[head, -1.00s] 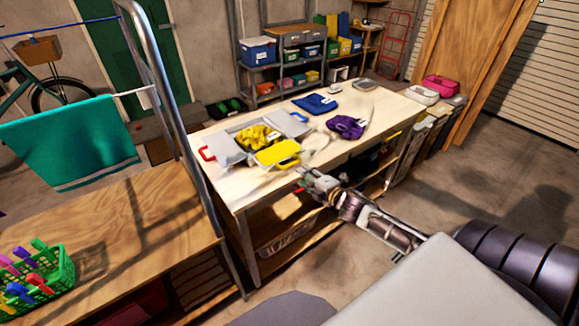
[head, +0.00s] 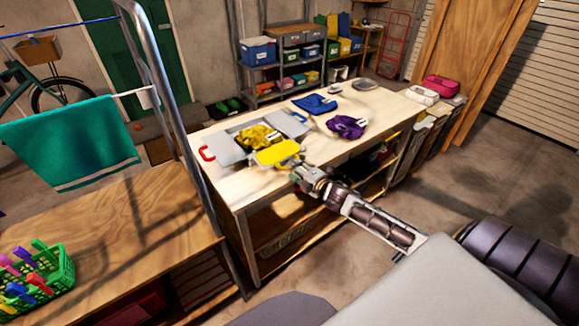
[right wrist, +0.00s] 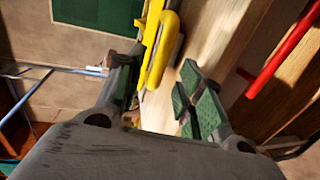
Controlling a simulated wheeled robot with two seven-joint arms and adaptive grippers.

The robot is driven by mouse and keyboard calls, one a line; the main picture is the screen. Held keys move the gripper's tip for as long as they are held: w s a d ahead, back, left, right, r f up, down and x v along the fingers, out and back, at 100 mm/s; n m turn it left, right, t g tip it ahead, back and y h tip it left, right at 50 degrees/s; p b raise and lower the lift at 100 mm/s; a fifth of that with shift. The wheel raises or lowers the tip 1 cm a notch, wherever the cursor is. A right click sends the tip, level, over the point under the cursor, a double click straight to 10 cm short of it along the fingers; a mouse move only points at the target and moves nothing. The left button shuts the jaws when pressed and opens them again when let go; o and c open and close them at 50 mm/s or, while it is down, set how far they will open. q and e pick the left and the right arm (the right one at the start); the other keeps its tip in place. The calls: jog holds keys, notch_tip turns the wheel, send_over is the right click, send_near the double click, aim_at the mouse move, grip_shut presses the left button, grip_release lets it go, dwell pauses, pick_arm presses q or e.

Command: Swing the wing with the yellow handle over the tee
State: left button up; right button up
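A grey folding board (head: 232,152) lies on the wooden table, with a rumpled yellow tee (head: 258,138) on it. A flat yellow piece (head: 278,153) lies at the board's near side; I cannot tell whether it is wing or cloth. My right gripper (head: 297,170) is beside its near right edge. In the right wrist view, a yellow bar-like handle (right wrist: 162,50) shows beyond the open right gripper (right wrist: 155,95), close to its left finger. The green-padded right finger stands apart from it. No grip on the handle shows. My left gripper is not in view.
The board also has a red handle (head: 207,153) at left and a blue handle (head: 299,117) at the back. A purple cloth (head: 347,127) and a blue cloth (head: 315,104) lie farther right on the table. A bench with a green basket (head: 38,280) stands at front left.

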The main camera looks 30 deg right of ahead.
aim_at(283, 157)
jog(key=shift+x, duration=2.2)
grip_shut()
